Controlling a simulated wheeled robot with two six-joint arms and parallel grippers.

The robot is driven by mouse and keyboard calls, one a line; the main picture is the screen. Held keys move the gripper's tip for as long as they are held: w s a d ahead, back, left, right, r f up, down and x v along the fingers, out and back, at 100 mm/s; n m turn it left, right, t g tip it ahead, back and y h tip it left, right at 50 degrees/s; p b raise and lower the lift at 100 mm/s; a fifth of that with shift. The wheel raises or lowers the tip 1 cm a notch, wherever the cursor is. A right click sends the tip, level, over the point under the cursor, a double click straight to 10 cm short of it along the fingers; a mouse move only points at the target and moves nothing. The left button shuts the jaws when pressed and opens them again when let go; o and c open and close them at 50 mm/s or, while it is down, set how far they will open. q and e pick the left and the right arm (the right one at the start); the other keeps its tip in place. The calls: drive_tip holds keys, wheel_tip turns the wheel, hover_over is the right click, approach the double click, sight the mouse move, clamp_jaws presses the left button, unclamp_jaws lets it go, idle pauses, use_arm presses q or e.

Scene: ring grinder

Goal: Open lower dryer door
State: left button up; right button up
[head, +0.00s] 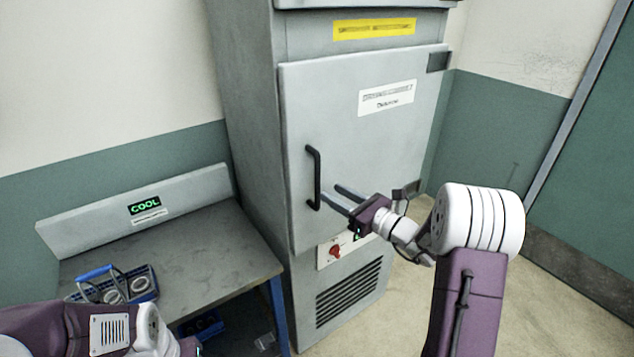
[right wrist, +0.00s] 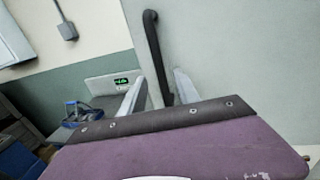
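The lower dryer door (head: 365,150) is a flat grey panel that looks shut in the head view. Its black vertical bar handle (head: 315,178) is near the door's left edge. My right gripper (head: 332,194) is open, with its two fingers pointing at the lower part of the handle. In the right wrist view the handle (right wrist: 157,55) runs down between the two spread fingers (right wrist: 160,92). I cannot tell whether the fingers touch it. My left arm shows at the lower left of the head view, but its gripper fingers are not visible.
A grey bench (head: 200,250) with a "COOL" sign (head: 144,205) stands left of the dryer. A blue-handled basket (head: 115,285) holding rings is on it. A red switch (head: 335,251) and a vent (head: 348,291) are below the door. Open floor lies at the right.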

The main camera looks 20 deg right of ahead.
sight(318, 204)
drive_tip(key=p+x, duration=0.1)
drive_tip(key=x, duration=0.5)
drive_tip(key=shift+w+a+r+p, duration=0.1)
drive_tip(key=shift+w+a+p, duration=0.1)
drive_tip(key=shift+p, duration=0.15)
drive_tip(key=shift+w, duration=0.25)
drive_tip(key=shift+s, duration=0.1)
clamp_jaws()
idle(0.6)
